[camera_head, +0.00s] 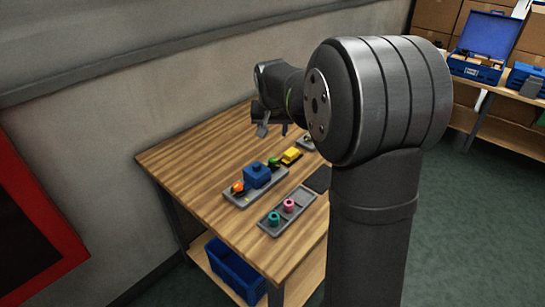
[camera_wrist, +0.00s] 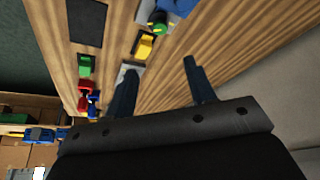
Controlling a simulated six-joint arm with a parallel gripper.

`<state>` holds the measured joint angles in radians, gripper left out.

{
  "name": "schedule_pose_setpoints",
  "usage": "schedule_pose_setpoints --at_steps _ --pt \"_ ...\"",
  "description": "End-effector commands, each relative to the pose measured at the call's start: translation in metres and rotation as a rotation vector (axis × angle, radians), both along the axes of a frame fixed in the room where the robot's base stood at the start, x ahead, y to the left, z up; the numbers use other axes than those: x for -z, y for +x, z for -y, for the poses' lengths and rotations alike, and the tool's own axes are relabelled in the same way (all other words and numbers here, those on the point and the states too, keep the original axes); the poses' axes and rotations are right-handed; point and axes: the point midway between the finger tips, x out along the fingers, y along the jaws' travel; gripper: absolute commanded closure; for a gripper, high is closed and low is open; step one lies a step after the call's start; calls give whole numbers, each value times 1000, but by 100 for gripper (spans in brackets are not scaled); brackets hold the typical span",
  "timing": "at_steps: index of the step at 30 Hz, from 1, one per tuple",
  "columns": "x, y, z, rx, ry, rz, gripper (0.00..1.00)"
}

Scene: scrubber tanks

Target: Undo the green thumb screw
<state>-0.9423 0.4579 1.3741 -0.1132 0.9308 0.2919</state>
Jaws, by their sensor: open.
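The green thumb screw (camera_head: 273,161) shows at the right end of a blue block (camera_head: 257,175), which sits on a grey base (camera_head: 239,197) on the wooden table. In the wrist view the green screw (camera_wrist: 158,20) is near the top edge, beside the cut-off blue block (camera_wrist: 180,7). An orange knob (camera_head: 237,187) is at the block's other end. My gripper (camera_head: 273,130) hangs above the table, behind the screw in the head view and apart from it. In the wrist view its two fingers (camera_wrist: 160,67) are spread, with bare wood between them.
A yellow part (camera_head: 291,155) lies close to the green screw. A grey tray (camera_head: 264,228) holds a teal piece (camera_head: 274,219) and a pink piece (camera_head: 289,205). A dark mat (camera_head: 319,180) lies nearby. Bare tabletop (camera_head: 190,160) is free at the left.

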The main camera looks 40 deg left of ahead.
Motion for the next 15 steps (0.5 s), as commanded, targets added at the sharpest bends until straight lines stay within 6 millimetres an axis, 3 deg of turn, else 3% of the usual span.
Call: schedule_pose_setpoints --at_steps 5,15 --pt "15 5 -3 -11 -2 0 50" --pt "82 25 -21 -10 -3 -1 50"
